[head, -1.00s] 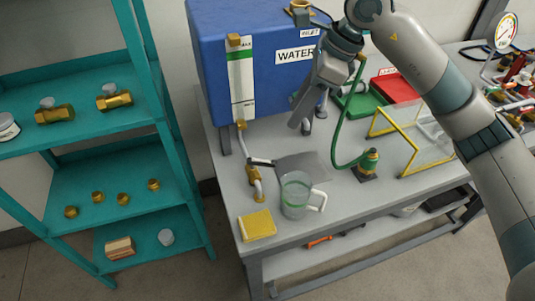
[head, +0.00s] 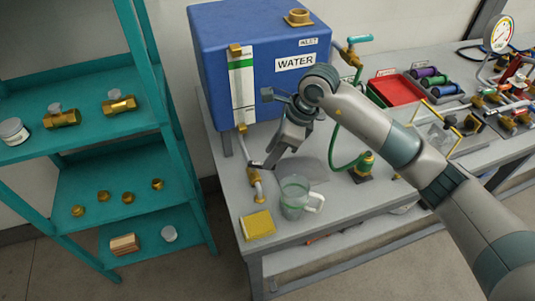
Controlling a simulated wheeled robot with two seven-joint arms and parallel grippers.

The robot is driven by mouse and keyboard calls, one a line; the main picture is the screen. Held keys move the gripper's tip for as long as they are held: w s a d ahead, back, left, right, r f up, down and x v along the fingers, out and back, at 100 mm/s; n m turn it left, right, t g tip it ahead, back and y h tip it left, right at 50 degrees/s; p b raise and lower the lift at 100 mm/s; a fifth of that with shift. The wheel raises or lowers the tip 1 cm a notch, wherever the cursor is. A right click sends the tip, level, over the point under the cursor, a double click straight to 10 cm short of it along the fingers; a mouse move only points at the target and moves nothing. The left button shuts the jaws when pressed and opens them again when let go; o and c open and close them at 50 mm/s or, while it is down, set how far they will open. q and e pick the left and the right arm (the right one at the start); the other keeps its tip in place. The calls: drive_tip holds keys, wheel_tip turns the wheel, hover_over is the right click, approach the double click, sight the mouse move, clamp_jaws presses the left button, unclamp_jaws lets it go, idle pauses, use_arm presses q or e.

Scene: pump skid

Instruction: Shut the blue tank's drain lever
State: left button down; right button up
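The blue tank (head: 262,85) labelled WATER stands on the grey bench, with a white level gauge (head: 243,95) on its front. Below it a brass drain valve (head: 254,176) sits on a pipe with a downturned grey spout. Its dark lever (head: 257,165) points sideways to the right in the picture. My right gripper (head: 270,166) reaches down from the right, with its fingertips at or close to the lever's free end. I cannot tell whether it touches the lever or how far its fingers are apart. My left gripper is out of view.
A clear jug (head: 294,197) stands right of the spout, and a yellow sponge (head: 258,225) lies near the bench's front edge. A green hose (head: 337,155) runs to a brass fitting (head: 366,165). A red tray (head: 394,90) lies behind my arm. A teal shelf (head: 170,150) stands left.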

drive_tip(key=shift+p+x, duration=0.3)
drive_tip(key=shift+x, duration=1.2)
clamp_jaws()
